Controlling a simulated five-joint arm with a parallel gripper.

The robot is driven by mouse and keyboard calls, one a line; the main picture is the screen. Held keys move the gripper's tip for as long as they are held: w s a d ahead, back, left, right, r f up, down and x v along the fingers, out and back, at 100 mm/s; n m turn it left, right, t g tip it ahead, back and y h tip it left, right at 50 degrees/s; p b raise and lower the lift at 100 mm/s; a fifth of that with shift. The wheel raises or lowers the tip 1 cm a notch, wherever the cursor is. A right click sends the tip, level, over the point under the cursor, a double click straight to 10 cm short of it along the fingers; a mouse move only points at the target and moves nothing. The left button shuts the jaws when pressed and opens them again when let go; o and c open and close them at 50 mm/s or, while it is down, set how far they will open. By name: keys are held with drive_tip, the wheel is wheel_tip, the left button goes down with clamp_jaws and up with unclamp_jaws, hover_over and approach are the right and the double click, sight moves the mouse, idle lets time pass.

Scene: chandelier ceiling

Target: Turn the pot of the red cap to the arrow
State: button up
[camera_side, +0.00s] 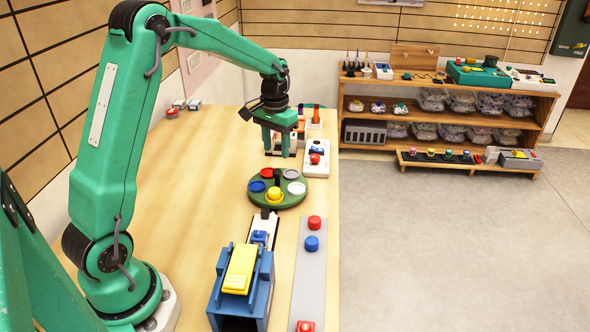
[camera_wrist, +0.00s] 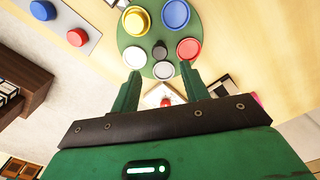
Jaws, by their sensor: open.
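A round green turntable (camera_side: 278,204) stands on the table and carries several pots around a dark centre post (camera_wrist: 159,51). In the wrist view the red pot (camera_wrist: 188,48) is at the right, the blue pot (camera_wrist: 176,14) and yellow pot (camera_wrist: 136,20) at the top, and two white pots (camera_wrist: 135,57) (camera_wrist: 163,71) at the left and bottom. The yellow pot has a raised yellow cap (camera_side: 274,193). A red cap (camera_side: 314,222) sits on a grey strip. My gripper (camera_side: 276,154) is open and empty above the turntable's far side. I cannot make out the arrow.
A white box with a red button (camera_side: 316,160) stands behind the turntable. The table's left side is clear.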

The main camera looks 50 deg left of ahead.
sight(277, 171)
drive_tip(key=shift+f, duration=3.4)
clamp_jaws()
